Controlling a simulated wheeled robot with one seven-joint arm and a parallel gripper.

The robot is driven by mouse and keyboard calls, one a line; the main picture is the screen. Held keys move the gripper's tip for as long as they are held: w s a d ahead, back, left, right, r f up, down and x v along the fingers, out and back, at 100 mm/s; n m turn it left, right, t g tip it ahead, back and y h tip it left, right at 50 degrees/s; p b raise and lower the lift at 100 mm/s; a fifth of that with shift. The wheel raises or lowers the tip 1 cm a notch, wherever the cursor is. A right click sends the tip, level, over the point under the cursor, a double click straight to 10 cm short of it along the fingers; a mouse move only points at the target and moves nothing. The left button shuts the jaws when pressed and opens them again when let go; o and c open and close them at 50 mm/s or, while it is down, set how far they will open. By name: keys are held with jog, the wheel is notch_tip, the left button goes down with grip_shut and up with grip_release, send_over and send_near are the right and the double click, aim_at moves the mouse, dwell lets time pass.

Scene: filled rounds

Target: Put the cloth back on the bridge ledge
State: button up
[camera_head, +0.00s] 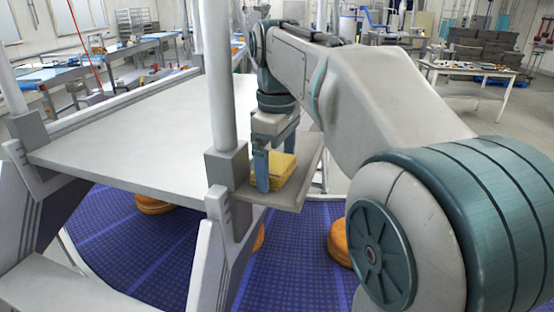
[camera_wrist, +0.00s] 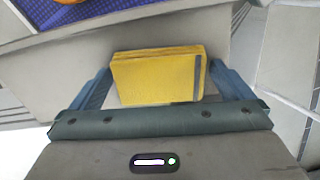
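The yellow folded cloth (camera_head: 280,172) lies flat on the bridge ledge (camera_head: 288,200), the narrow grey shelf on the right side of the bridge post. My gripper (camera_head: 276,170) points down over the ledge, with one blue finger on either side of the cloth. In the wrist view the cloth (camera_wrist: 158,78) sits between the two fingers, with a dark stripe near its right end. Narrow gaps show between the cloth and the fingers, so the gripper looks open around it. The cloth's far side is partly hidden by the fingers in the head view.
A wide grey bridge deck (camera_head: 140,140) spans left of the post (camera_head: 217,80). Below is a blue mesh belt (camera_head: 130,240) with orange-brown rounds (camera_head: 340,242). A white table (camera_head: 475,70) with small items stands at the back right.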

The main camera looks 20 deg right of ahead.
aim_at(277, 164)
jog(key=shift+r, duration=0.1)
notch_tip(277, 164, up, 12)
jog(key=shift+p, duration=0.45)
dwell(0.5)
